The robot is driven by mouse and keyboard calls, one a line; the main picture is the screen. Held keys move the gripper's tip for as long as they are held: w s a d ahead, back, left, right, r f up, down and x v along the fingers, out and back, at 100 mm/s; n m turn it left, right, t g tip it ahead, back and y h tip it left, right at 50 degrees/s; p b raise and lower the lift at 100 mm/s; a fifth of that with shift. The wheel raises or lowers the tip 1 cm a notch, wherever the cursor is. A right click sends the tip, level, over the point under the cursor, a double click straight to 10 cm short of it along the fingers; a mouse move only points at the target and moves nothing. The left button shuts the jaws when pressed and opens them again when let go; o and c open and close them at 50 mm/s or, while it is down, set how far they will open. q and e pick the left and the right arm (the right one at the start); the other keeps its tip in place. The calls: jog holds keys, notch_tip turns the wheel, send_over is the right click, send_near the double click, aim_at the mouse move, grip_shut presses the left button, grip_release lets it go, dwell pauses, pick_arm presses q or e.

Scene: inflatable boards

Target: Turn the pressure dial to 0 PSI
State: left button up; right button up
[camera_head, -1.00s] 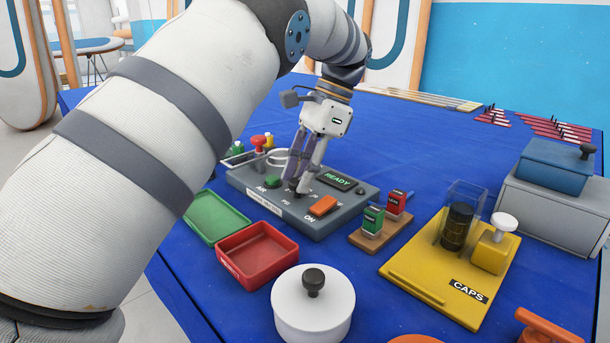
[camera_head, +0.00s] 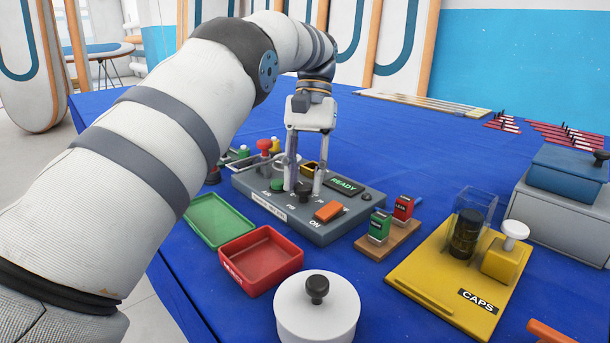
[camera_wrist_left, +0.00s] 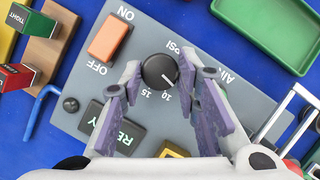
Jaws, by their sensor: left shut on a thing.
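The pressure dial is a round black knob (camera_wrist_left: 159,71) on the grey control panel (camera_wrist_left: 250,90). In the left wrist view its white pointer line aims to the lower right, a little to the right of the printed 10; a 15 is printed further left. In the head view the dial (camera_head: 304,189) sits between the fingers. My left gripper (camera_head: 304,188) points down over the panel, shut on the dial with one finger on each side. The purple finger pads (camera_wrist_left: 168,73) hide some of the dial's scale. My right gripper is not in view.
The panel also carries an orange ON/OFF switch (camera_head: 328,211), a READY display (camera_head: 344,185) and a green button (camera_head: 277,185). Green (camera_head: 218,222) and red (camera_head: 262,257) trays stand in front. A block holder (camera_head: 388,240) and yellow CAPS board (camera_head: 440,290) stand right.

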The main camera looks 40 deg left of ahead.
pick_arm(q)
jog(key=shift+n+h, duration=0.4)
jog(key=shift+n, duration=0.8)
jog(key=shift+a+t, duration=0.1)
jog(key=shift+t, duration=0.2)
jog(key=o, duration=1.1)
jog(key=shift+o, duration=0.2)
